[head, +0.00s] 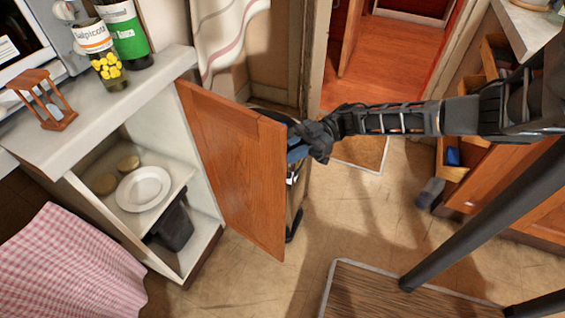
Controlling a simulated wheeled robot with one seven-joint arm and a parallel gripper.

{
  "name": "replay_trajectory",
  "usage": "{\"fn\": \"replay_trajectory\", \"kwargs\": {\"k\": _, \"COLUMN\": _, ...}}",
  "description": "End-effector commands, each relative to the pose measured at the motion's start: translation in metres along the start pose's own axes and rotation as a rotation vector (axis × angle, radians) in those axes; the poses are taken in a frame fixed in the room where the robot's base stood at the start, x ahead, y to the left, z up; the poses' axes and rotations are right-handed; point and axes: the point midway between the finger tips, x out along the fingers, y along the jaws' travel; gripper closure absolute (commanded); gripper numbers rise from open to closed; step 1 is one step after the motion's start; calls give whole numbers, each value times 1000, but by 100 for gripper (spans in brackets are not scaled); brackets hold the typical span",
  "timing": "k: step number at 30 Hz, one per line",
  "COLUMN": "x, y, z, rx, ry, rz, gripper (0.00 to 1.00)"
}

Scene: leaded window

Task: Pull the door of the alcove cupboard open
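The cupboard (75,187) stands at the left under a pale worktop. Its brown wooden door (238,170) is swung wide open, hinged on the cupboard's right side, and its inside is in view. Inside are a white plate (144,188), two round tan items and a dark bin (172,228) below the shelf. My arm reaches in from the right. My gripper (296,150) is at the free edge of the door, partly behind it. The door hides the fingertips and any handle, so I cannot tell whether it grips.
An hourglass (44,98), a jar (102,56) and a green-labelled bottle (124,35) stand on the worktop. A checked pink cloth (70,265) hangs at lower left. Open drawers (453,150) stick out at right. A wood-topped piece (375,292) is at bottom; floor between is clear.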

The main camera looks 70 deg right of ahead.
Motion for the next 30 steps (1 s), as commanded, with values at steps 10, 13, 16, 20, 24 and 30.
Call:
{"fn": "replay_trajectory", "kwargs": {"k": 10, "x": 0, "y": 4, "z": -1, "rx": -3, "ry": 1, "rz": 9, "gripper": 100}}
{"fn": "replay_trajectory", "kwargs": {"k": 13, "x": 0, "y": 4, "z": -1, "rx": -3, "ry": 2, "rz": 9, "gripper": 79}}
{"fn": "replay_trajectory", "kwargs": {"k": 16, "x": 0, "y": 4, "z": -1, "rx": -2, "ry": 1, "rz": 8, "gripper": 69}}
{"fn": "replay_trajectory", "kwargs": {"k": 20, "x": 0, "y": 3, "z": 0, "rx": -2, "ry": 1, "rz": 6, "gripper": 66}}
{"fn": "replay_trajectory", "kwargs": {"k": 24, "x": -1, "y": 2, "z": 0, "rx": -1, "ry": 0, "rz": 5, "gripper": 66}}
{"fn": "replay_trajectory", "kwargs": {"k": 30, "x": -20, "y": 2, "z": 2, "rx": 0, "ry": -4, "rz": 5, "gripper": 66}}
